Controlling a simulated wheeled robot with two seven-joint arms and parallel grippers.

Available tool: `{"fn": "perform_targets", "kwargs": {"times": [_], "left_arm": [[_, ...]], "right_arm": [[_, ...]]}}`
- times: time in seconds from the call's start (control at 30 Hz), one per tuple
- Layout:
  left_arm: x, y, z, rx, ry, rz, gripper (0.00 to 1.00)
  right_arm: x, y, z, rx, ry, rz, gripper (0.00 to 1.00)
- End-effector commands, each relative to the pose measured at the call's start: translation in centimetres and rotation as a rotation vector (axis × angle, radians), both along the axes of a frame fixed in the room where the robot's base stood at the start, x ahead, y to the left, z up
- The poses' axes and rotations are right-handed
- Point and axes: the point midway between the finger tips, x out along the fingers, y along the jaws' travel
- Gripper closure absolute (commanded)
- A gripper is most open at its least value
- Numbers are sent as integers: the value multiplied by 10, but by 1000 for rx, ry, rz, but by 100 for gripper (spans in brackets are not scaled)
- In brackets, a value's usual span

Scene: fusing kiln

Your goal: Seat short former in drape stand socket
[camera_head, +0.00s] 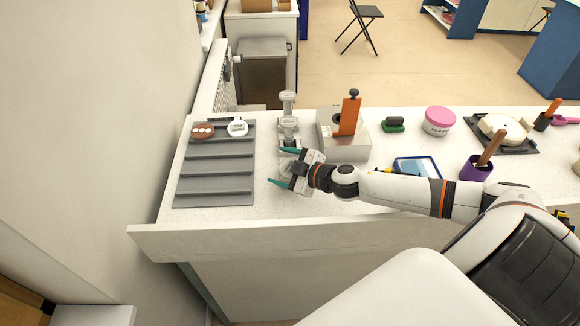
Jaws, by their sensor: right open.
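A grey upright piece (288,118) with stacked round parts stands on the worktop just beyond my right gripper (280,168). Right of it is a metal block (345,149) with a dark round opening on top and an orange upright part (349,117). I cannot tell for certain which of these is the drape stand or the short former. My right gripper comes in from the right, low over the worktop, with its teal fingers apart and pointing left. Nothing shows between them. My gripper and wrist hide part of the worktop in front of the grey piece. My left gripper is out of view.
A grey ribbed rack (213,178) lies at left, with a brown dotted piece (202,131) and a white disc (238,129) at its far end. A green-and-black block (393,125), pink-lidded tub (438,121), blue tray (428,164) and purple cup (476,170) stand rightward.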

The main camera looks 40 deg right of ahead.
Motion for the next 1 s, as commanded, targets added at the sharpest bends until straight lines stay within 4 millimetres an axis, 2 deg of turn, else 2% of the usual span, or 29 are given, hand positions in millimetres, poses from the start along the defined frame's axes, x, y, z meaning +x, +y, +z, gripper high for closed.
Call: {"fn": "perform_targets", "kwargs": {"times": [0.23, 0.53, 0.8, 0.87, 1.0], "left_arm": [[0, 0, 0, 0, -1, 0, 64], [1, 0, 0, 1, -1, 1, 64], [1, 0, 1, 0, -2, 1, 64], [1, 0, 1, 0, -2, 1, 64], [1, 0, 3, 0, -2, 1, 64]], "right_arm": [[0, 0, -1, 0, 1, 1, 26], [0, 0, -1, 0, 1, -1, 75], [1, 0, 3, -1, -2, 0, 77], [1, 0, 9, -2, -3, 0, 77], [1, 0, 34, -5, -5, 1, 77]]}}
